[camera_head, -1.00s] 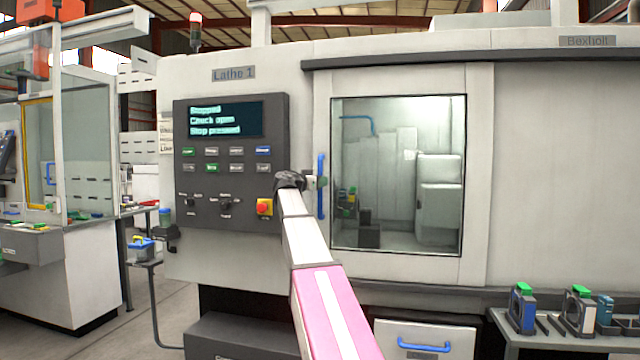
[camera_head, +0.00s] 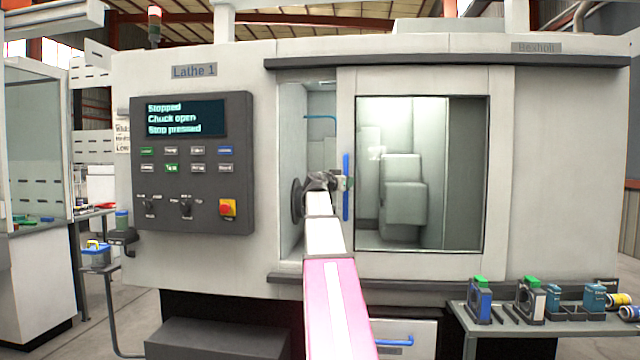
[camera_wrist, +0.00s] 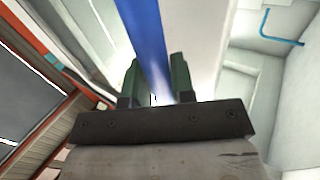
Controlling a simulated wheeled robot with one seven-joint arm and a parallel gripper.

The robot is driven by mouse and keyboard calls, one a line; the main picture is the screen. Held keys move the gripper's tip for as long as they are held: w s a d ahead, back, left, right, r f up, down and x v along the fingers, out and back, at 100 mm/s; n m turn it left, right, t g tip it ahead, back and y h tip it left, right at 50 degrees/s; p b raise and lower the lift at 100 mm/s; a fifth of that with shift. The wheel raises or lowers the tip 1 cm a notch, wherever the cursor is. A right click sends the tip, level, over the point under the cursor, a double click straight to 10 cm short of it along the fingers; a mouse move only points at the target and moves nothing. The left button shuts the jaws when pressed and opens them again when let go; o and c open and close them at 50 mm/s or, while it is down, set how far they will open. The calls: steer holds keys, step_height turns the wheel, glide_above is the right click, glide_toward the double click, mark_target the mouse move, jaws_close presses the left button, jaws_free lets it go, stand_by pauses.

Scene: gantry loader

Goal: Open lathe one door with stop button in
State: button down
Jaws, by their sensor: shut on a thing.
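Lathe one's sliding door (camera_head: 500,180), with a large window, stands partly open, leaving a gap at its left side. Its upright blue handle (camera_head: 346,188) is on the door's left edge. My gripper (camera_head: 344,183) is at the handle. In the wrist view, my gripper (camera_wrist: 157,88) has its two dark green fingers on either side of the blue handle (camera_wrist: 146,40), shut on it. The control panel (camera_head: 240,150) reads "Stopped", "Chuck open" and "Stop pressed". The red stop button (camera_head: 227,208) sits on a yellow plate at its lower right.
A blue drawer handle (camera_head: 395,341) is below the door. A small stand with a blue container (camera_head: 96,256) is at the left. The door's rail (camera_head: 440,62) runs right.

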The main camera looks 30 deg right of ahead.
glide_toward(442, 183)
steer(key=d, duration=0.5)
steer(key=shift+w+r, duration=0.1)
steer(key=shift+r, duration=0.1)
steer(key=c, duration=1)
jaws_free()
steer(key=shift+a, duration=0.1)
steer(key=v, duration=1.1)
steer(key=shift+w, duration=0.1)
